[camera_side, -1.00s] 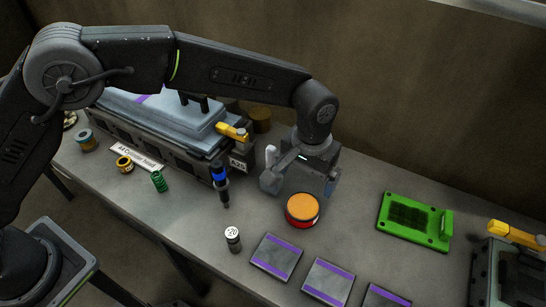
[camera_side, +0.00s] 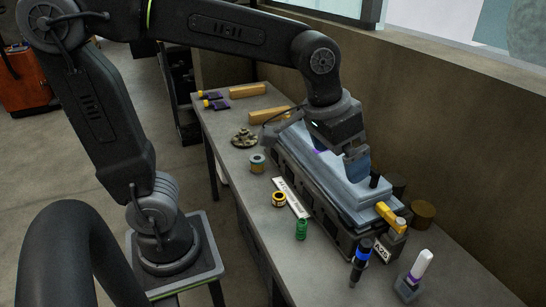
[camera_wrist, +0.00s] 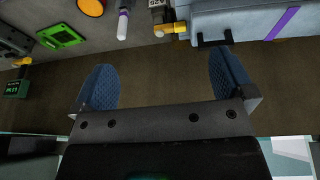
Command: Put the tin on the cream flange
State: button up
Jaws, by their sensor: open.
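The orange-topped tin (camera_wrist: 91,6) shows only at the top edge of the wrist view, partly cut off. It is out of the side view. My gripper (camera_side: 355,160) is above the pale blue-grey block in the side view, away from the tin. In the wrist view its two blue pads stand wide apart and my gripper (camera_wrist: 161,65) is open and empty.
The long blue-grey block (camera_side: 335,180) fills the bench middle, with a yellow handle (camera_side: 390,216) at its end. A green spring (camera_side: 302,229), yellow ring (camera_side: 279,199) and blue-banded spool (camera_side: 257,163) stand left of it. A green plate (camera_wrist: 62,36) lies beyond the tin.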

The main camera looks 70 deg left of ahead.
jog(key=s+a+f+t, duration=0.1)
jog(key=s+a+f, duration=0.1)
jog(key=s+a, duration=0.4)
jog(key=s, duration=0.4)
jog(key=shift+s+a+t+y, duration=0.2)
jog(key=shift+s+t+y, duration=0.15)
jog(key=shift+t+y, duration=0.05)
jog(key=shift+f, duration=0.1)
